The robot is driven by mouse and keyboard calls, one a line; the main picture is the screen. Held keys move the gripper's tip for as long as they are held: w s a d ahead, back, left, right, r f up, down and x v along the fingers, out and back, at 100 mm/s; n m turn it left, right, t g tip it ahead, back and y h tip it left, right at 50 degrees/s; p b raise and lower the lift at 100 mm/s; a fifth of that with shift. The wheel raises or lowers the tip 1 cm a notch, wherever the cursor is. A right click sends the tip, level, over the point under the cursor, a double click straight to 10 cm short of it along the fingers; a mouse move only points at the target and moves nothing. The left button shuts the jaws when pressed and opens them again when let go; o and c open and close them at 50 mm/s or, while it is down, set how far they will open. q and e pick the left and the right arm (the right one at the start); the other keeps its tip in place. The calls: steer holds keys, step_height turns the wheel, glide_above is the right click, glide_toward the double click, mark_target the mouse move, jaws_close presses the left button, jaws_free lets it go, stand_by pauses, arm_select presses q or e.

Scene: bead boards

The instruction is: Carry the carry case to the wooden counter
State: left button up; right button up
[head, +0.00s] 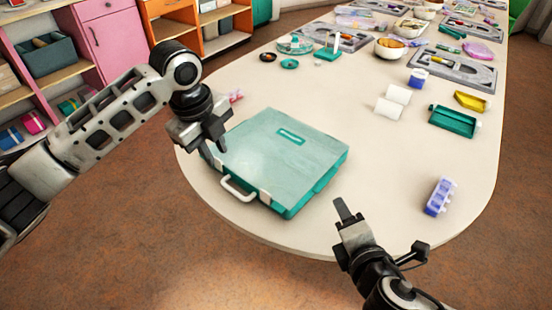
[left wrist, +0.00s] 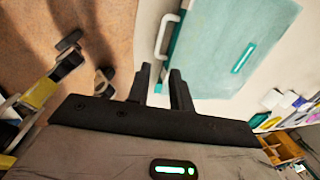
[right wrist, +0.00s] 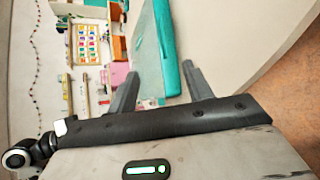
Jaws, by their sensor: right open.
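The teal carry case (head: 282,153) lies flat and closed near the front left end of the cream table, its white handle (head: 240,190) facing the front edge. My left gripper (head: 214,152) is open and empty over the case's left side. In the left wrist view the case (left wrist: 225,45) and its handle (left wrist: 165,38) are just beyond the open fingers (left wrist: 165,78). My right gripper (head: 342,212) is open and empty at the front edge, right of the case. The right wrist view shows the case's teal side (right wrist: 166,48) beyond the fingers (right wrist: 160,80). No wooden counter can be clearly identified.
The cream table (head: 390,190) has bare room right of the case. A purple bead box (head: 440,196), a teal tray (head: 453,121) and white rolls (head: 393,101) stand to the right. Boards and bowls fill the far end. Pink and orange shelves (head: 110,40) stand behind at left.

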mark_target(233, 191)
steer(key=shift+w, duration=0.1)
arm_select(q)
steer(key=f, duration=0.5)
steer(key=w+d+f, duration=0.1)
steer(key=f, duration=0.4)
steer(key=w+f, duration=0.1)
steer(key=f, duration=0.4)
steer(key=shift+w+d+f, duration=0.1)
steer(key=shift+d+f, duration=0.2)
steer(key=shift+d, duration=0.05)
arm_select(e)
steer(key=x, duration=1.5)
steer(key=shift+w+a+f, duration=0.1)
steer(key=shift+w+f, duration=0.05)
steer(key=shift+w, duration=0.2)
arm_select(q)
jaws_close()
arm_select(e)
steer(key=c, duration=0.7)
jaws_close()
